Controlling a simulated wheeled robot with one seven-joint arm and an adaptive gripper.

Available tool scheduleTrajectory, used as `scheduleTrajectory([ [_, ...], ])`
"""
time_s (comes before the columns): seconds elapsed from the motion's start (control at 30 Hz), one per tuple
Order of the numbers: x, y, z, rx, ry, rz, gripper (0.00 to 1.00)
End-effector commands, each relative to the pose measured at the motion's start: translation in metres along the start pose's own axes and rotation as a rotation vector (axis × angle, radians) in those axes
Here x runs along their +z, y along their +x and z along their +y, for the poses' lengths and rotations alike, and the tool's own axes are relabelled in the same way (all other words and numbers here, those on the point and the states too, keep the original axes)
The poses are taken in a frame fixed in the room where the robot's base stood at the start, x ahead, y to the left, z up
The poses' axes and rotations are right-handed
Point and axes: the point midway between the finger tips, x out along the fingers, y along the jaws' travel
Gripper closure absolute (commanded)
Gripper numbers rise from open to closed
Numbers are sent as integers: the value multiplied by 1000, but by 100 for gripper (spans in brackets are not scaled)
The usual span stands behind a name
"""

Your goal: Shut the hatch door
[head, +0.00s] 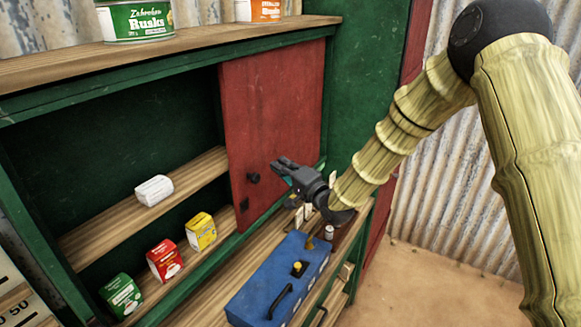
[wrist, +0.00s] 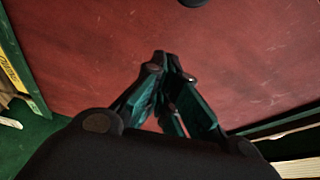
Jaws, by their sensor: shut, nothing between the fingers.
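The hatch door is a plain red panel (head: 285,95) set in a green cabinet frame. It covers the right part of the opening, and the left part stands open. A dark round knob (head: 253,178) sits low on the door's left side; its edge also shows at the top of the wrist view (wrist: 191,2). My gripper (head: 277,165) is shut and empty, in front of the door and just right of the knob. In the wrist view my closed fingertips (wrist: 168,62) point at the red door (wrist: 80,50). I cannot tell whether they touch it.
Inside the opening, a white packet (head: 154,190) lies on a wooden shelf (head: 105,228). Green (head: 121,296), red (head: 165,260) and yellow (head: 201,231) boxes stand below. A blue toolbox (head: 278,283) sits on the counter under my gripper. A green tin (head: 137,20) stands on top.

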Motion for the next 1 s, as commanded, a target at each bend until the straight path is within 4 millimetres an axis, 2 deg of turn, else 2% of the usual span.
scheduleTrajectory([
  [0.07,0,9,-2,0,-1,-1,100],
  [0.5,33,-5,-1,1,0,1,100],
  [1.0,37,-7,0,0,0,2,100],
])
